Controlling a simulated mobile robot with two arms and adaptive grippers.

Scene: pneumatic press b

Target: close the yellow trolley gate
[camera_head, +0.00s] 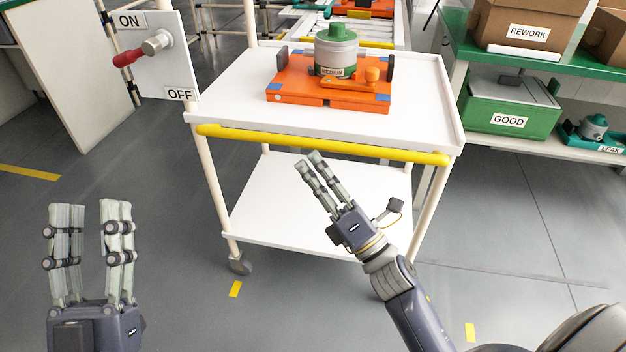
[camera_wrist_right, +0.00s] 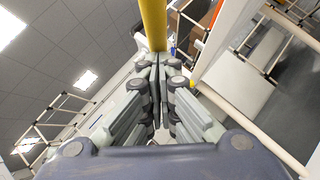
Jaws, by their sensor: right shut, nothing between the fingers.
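The yellow trolley gate (camera_head: 320,144) is a bar lying across the front of the white trolley (camera_head: 225,110), just below its top shelf, and reaching from the left post to the right post. It also shows in the right wrist view (camera_wrist_right: 153,24), running up from the fingertips. My right gripper (camera_head: 309,161) is shut and empty. Its fingertips are just below the middle of the bar in the head view; I cannot tell whether they touch it. My left gripper (camera_head: 92,206) is open and empty at the lower left, away from the trolley.
An orange fixture (camera_head: 330,95) with a green-topped canister (camera_head: 337,50) stands on the trolley top. An ON/OFF panel (camera_head: 158,75) with a red-handled lever is at the upper left. A green shelf (camera_head: 480,58) with boxes stands right. The floor left of the trolley is clear.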

